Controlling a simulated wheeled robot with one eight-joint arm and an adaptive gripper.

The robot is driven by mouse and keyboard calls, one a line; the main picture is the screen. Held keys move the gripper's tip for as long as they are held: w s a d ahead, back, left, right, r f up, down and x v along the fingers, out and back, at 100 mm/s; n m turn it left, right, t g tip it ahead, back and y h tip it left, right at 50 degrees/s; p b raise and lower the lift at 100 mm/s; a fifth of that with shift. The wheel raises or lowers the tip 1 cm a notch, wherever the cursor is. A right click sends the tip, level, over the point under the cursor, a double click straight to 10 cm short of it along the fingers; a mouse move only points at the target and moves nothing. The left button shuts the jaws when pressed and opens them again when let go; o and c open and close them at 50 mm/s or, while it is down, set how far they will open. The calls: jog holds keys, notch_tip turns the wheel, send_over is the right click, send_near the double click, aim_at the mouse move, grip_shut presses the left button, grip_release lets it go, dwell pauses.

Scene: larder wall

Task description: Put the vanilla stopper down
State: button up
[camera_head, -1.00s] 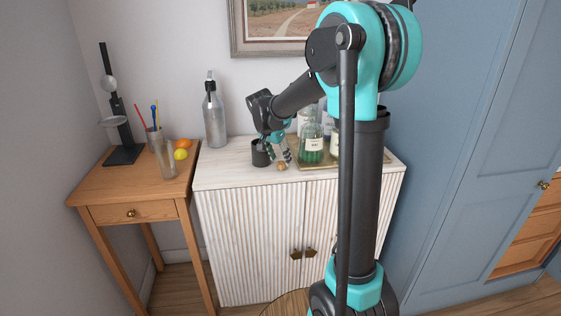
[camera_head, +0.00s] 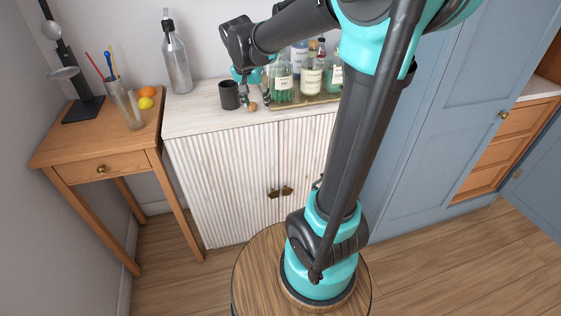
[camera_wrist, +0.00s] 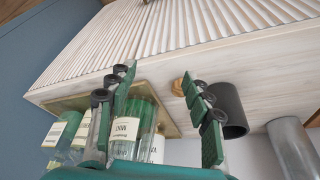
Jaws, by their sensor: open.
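The vanilla stopper, a small brown knob (camera_head: 252,107), rests on the white cabinet's top close to its front edge. It also shows in the wrist view (camera_wrist: 177,87), beside the fingers on the right and partly hidden by them. My gripper (camera_head: 255,96) is just above and behind the stopper, pointing down, with its fingers apart. I cannot tell whether a finger touches the stopper.
A dark cup (camera_head: 229,95) stands close left of the stopper. A tray (camera_head: 291,103) of labelled bottles, including a green one (camera_head: 282,84), is close on the right. A grey bottle (camera_head: 177,62) stands at the back left. The cabinet top (camera_head: 190,116) is clear at front left.

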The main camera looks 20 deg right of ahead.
jog(key=s+d+f+n+y, duration=0.1)
jog(key=s+d+f+n, duration=0.1)
jog(key=s+f, duration=0.5)
jog(key=s+d+f+n+y, duration=0.1)
jog(key=s+f+n, duration=0.3)
jog(key=s+f, duration=0.4)
jog(key=s+d, duration=0.1)
jog(key=s, duration=0.4)
jog(key=shift+s+f+t, duration=0.2)
jog(key=shift+t, duration=0.2)
